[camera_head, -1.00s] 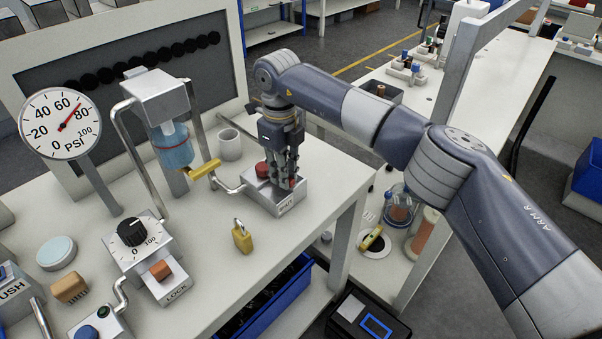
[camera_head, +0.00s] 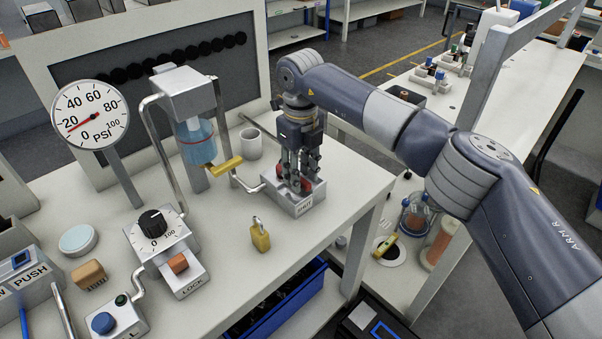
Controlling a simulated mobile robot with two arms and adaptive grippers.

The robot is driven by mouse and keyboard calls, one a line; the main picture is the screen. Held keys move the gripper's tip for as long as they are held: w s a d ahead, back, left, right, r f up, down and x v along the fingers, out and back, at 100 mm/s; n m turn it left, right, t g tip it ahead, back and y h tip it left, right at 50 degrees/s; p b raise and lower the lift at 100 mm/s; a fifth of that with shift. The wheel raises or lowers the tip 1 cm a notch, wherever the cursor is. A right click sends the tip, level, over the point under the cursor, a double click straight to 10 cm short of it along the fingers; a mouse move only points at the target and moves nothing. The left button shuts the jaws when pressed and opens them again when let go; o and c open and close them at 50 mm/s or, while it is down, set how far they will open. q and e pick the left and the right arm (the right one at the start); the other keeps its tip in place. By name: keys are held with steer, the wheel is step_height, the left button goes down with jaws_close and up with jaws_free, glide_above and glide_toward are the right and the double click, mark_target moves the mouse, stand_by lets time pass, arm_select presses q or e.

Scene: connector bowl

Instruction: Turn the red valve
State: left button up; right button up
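The red valve (camera_head: 306,186) sits on top of a grey metal block with a small label (camera_head: 303,207), towards the right edge of the bench. My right gripper (camera_head: 298,180) points straight down over the block. Its fingers are closed around the valve handle and hide much of it; red shows beside and between the fingers. The round PSI gauge (camera_head: 90,114) at the left has its red needle low, near 20. My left gripper is not in view.
A clear vessel of blue liquid (camera_head: 196,143) with a yellow lever (camera_head: 225,166) stands left of the valve block. A grey cup (camera_head: 251,144) is behind it, and a yellow padlock (camera_head: 260,236) in front. A black dial (camera_head: 154,223) is further left.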

steer(key=shift+s+f, duration=0.1)
steer(key=shift+f, duration=0.05)
step_height(320, 180, up, 12)
stand_by(0.6)
